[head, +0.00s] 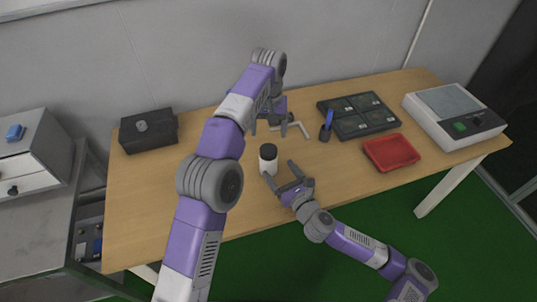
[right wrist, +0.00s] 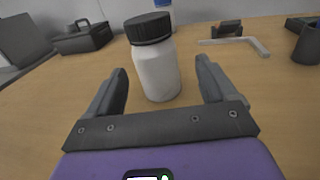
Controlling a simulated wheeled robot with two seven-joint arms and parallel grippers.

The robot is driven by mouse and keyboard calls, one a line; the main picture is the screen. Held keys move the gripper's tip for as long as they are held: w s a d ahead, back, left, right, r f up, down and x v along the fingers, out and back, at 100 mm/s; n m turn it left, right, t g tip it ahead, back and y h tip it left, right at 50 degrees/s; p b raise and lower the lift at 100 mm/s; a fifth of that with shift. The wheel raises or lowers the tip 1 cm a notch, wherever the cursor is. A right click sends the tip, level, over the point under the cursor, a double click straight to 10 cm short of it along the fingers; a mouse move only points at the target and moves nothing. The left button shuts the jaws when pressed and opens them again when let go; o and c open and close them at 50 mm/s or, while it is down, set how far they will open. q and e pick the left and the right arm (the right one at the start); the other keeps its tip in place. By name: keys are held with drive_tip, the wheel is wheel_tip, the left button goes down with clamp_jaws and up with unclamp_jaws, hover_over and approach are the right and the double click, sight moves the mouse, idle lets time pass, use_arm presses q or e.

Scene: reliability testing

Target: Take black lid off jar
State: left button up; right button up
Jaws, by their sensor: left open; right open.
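A white jar (head: 267,164) with a black lid (head: 268,151) stands upright on the wooden table. In the right wrist view the jar (right wrist: 158,75) is ahead of and between the fingertips, and its lid (right wrist: 148,28) is on top. My right gripper (head: 279,170) is open, low over the table just right of the jar, its fingers pointing at it. It also shows in the right wrist view (right wrist: 160,80), with nothing clasped. My left gripper (head: 268,127) is open behind the jar, partly hidden by my left arm.
A grey angled tool (head: 298,128) lies behind the jar. To the right are a dark cup (head: 325,134) with a blue item, a black compartment tray (head: 358,115), a red tray (head: 391,152) and a white device (head: 453,115). A black box (head: 148,131) stands at left.

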sight(274, 165)
use_arm(q)
drive_tip(key=shift+s, duration=0.2)
use_arm(e)
drive_tip(key=x, duration=0.4)
drive_tip(key=shift+w+a, duration=0.2)
drive_tip(key=shift+a, duration=0.2)
drive_tip(key=shift+x, duration=0.85)
drive_tip(key=shift+d, duration=0.1)
drive_tip(key=shift+c, duration=0.3)
